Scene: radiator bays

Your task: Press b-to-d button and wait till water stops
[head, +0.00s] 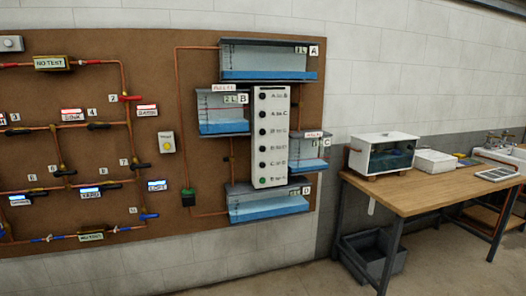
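A white button panel (283,140) stands upright on the brown wall board, with a column of dark round buttons and a green one at the bottom. The labels are blurred; the fourth from the top (262,147) seems to read B to D, but I cannot be sure. Around the panel are clear water tanks: tank A (262,58) at the top with shallow water, tank B (222,110) at the left partly filled, tank C (310,150) at the right, and tank D (268,200) at the bottom partly filled. Neither gripper is in view.
A dark bin (370,255) sits beneath. Floor in front is clear.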

